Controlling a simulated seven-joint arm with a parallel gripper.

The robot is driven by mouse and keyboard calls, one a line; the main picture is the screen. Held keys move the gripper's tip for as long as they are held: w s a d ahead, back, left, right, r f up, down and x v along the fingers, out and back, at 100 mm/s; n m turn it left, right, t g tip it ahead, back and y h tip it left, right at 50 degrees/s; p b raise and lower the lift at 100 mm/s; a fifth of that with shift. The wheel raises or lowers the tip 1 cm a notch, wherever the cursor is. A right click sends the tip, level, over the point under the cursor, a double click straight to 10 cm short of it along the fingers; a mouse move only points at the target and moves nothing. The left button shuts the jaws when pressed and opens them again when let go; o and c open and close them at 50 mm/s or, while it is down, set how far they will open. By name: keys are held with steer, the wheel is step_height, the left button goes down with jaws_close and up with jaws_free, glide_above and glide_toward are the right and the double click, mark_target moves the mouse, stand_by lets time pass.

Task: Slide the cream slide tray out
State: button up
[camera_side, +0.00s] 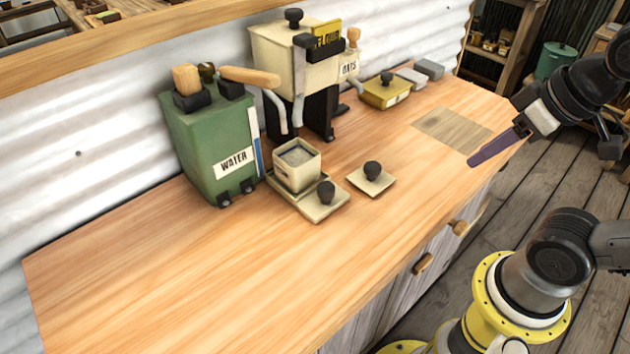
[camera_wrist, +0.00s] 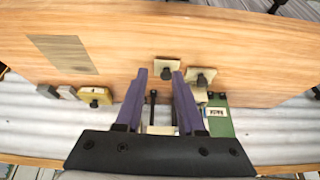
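The cream slide tray (camera_side: 321,209) with a black knob lies on the counter, its back part under a square cream cup (camera_side: 297,164) with grey contents. The tray also shows in the wrist view (camera_wrist: 207,72), right of my fingers. A separate flat cream square with a black knob (camera_side: 384,182) lies to its right in the side view. My gripper (camera_side: 474,161) is high over the counter's right part, well apart from the tray. The wrist view shows its two purple fingers (camera_wrist: 159,73) spread with nothing held between them.
A green WATER tank (camera_side: 207,135) stands behind the tray, with a cream hopper (camera_side: 277,50) to its right. A yellow box (camera_side: 384,93) and small grey blocks (camera_side: 429,69) stand farther back. The counter's front and left (camera_side: 170,280) are clear.

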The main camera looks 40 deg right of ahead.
steer(key=o, duration=0.5)
steer(key=shift+g, duration=0.6)
steer(key=w+r, duration=0.2)
steer(key=w+a+r, duration=0.1)
steer(key=w+r, duration=0.2)
steer(key=shift+a+r, duration=0.15)
steer(key=shift+a, duration=0.05)
steer(key=n+g, duration=0.3)
steer(key=g, duration=0.1)
glide_above(327, 187)
step_height(327, 187, down, 5)
step_height(327, 187, down, 13)
steer(key=shift+r, duration=0.1)
jaws_close()
